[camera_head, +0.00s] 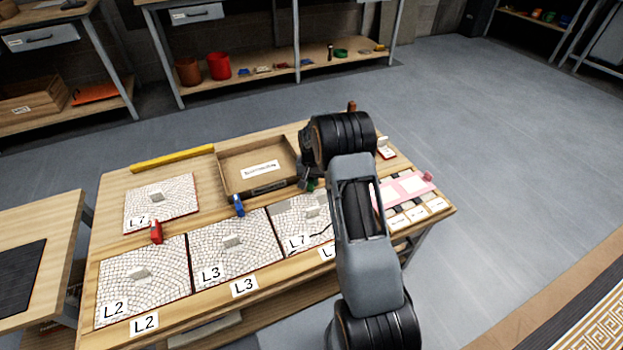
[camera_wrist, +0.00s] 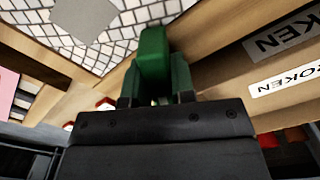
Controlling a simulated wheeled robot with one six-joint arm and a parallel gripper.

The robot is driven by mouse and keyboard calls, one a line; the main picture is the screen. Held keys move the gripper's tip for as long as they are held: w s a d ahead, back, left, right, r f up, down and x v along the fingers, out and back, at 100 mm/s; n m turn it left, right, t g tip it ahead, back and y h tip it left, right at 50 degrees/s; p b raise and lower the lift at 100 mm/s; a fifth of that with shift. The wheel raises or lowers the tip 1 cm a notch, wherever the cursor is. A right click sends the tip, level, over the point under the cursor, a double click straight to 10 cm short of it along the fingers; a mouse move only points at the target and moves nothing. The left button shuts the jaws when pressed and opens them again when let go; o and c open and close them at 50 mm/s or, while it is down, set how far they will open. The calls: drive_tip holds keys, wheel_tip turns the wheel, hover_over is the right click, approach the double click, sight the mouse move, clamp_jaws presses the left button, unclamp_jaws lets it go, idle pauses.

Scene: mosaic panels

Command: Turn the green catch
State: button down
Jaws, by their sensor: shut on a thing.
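The green catch (camera_wrist: 153,55) stands upright in the middle of the wrist view, beside a mosaic panel (camera_wrist: 105,22). My gripper (camera_wrist: 156,88) is shut on the green catch, with its fingers low on either side of it. In the head view, my gripper (camera_head: 307,180) is mostly hidden behind my own arm, near the back edge of the L7 panel (camera_head: 290,212). Only a small green bit of the catch shows there. A blue catch (camera_head: 238,205) and a red catch (camera_head: 156,232) stand at the back edges of the panels to the left.
Panels L3 (camera_head: 215,245) and L2 (camera_head: 130,270) lie in the front row. A loose L7 panel (camera_head: 175,190) and a yellow bar (camera_head: 172,159) lie at the back left. A pink sheet (camera_head: 395,200) lies at right.

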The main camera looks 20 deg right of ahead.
drive_tip(key=m+p, duration=0.1)
drive_tip(key=m, duration=0.5)
drive_tip(key=shift+m, duration=0.3)
drive_tip(key=m, duration=0.5)
drive_tip(key=shift+m, duration=0.4)
drive_tip(key=c, duration=1)
unclamp_jaws()
drive_tip(key=shift+o, duration=0.2)
wheel_tip(320, 180, up, 14)
drive_tip(key=p, duration=0.3)
drive_tip(key=shift+f, duration=0.1)
